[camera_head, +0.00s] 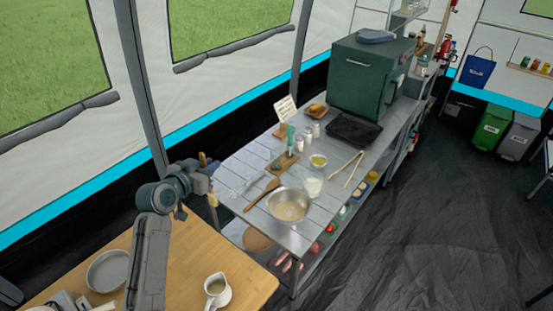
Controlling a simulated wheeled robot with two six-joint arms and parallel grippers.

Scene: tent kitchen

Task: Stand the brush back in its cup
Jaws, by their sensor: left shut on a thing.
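My left gripper (210,180) reaches in from the lower left, over the gap between the wooden table and the metal workbench. It is shut on the brush (203,158). A brown wooden end stands up above the jaws, and a small pale yellow part shows below them. The brush looks roughly upright and is held in the air. I cannot tell surely which vessel is its cup. A white cup-like vessel (313,186) stands on the workbench beside the metal bowl, and a white jug (217,289) stands on the wooden table. My right gripper is out of view.
The metal workbench (236,182) carries a metal bowl (289,204), a wooden spoon (262,194), tongs (347,168), small jars and a green oven (370,75). The wooden table (180,262) holds a grey plate (108,270). The dark floor on the right is mostly open.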

